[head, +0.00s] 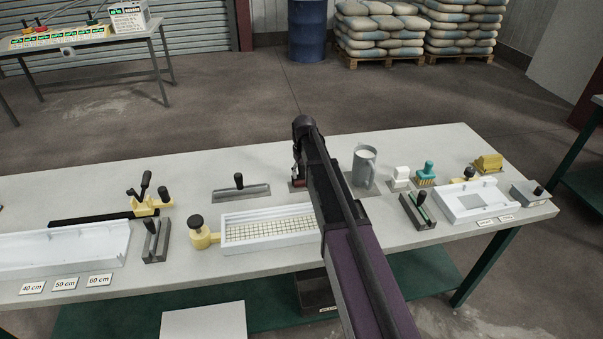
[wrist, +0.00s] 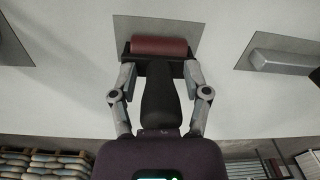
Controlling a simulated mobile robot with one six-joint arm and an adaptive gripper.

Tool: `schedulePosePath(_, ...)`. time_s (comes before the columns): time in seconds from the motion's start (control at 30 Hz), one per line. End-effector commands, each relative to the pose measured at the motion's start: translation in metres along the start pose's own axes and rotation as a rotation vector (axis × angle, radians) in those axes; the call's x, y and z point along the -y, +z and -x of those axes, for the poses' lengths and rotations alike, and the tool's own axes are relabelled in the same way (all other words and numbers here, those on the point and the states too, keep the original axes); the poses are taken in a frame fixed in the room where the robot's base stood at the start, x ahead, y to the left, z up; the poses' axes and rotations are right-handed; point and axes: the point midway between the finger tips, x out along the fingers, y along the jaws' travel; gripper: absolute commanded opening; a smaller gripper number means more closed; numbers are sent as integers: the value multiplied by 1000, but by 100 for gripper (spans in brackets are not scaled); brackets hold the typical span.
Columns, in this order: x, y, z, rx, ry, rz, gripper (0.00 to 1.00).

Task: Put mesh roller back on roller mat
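The mesh roller has a dark red cylinder (wrist: 159,46), a black frame and a black handle (wrist: 160,100). In the wrist view my gripper (wrist: 160,78) has its fingers on both sides of the handle and looks shut on it. The roller overlaps the lower part of the grey roller mat (wrist: 122,27); whether it touches the mat is not clear. In the head view the red roller (head: 299,183) shows low at the mat's place, left of my arm. My arm hides most of the mat and the gripper there.
Left of the roller a float (head: 240,190) lies on its own mat. A grey jug (head: 364,166) stands close on the right. A white mesh tray (head: 268,226) lies in front. Brushes, a trowel and a white mould (head: 478,201) are farther right.

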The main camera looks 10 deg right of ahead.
Motion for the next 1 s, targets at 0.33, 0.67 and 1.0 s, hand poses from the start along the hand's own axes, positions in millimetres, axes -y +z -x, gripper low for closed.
schedulePosePath(0.33,0,0,0,0,0,0,73)
schedulePosePath(0.67,0,0,9,0,0,0,73)
schedulePosePath(1.0,0,0,36,0,0,0,73)
